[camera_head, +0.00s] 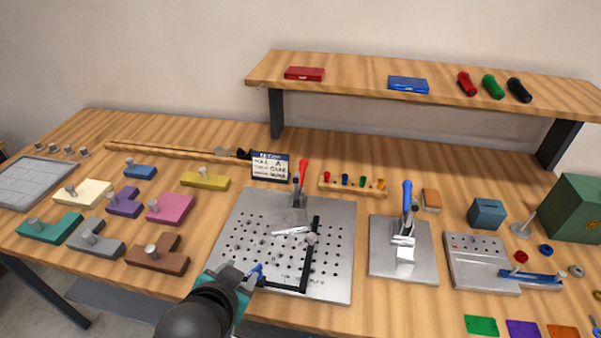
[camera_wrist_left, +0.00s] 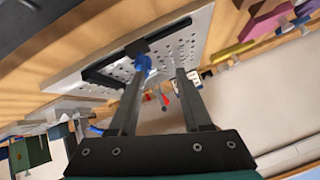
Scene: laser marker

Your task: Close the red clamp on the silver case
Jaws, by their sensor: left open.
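The red clamp (camera_head: 302,172) stands at the back edge of the perforated metal plate (camera_head: 340,225), its red handle pointing up. Its red part also shows small in the left wrist view (camera_wrist_left: 165,99), between my fingers but farther off. A small silver object (camera_head: 292,231), which looks like the silver case, lies on the plate in front of the clamp. My left gripper (camera_head: 254,277) is at the plate's front left edge, apart from the clamp. In the left wrist view the two fingers (camera_wrist_left: 160,72) are spread with nothing held. A blue knob (camera_wrist_left: 143,62) shows near one fingertip. My right gripper is not seen.
A black L-shaped bar (camera_head: 312,255) lies on the plate. A small sign (camera_head: 270,167) stands beside the clamp, and a rack of coloured pegs (camera_head: 352,184) is to its right. A blue-handled clamp (camera_head: 407,196) stands on another plate. Coloured blocks lie left.

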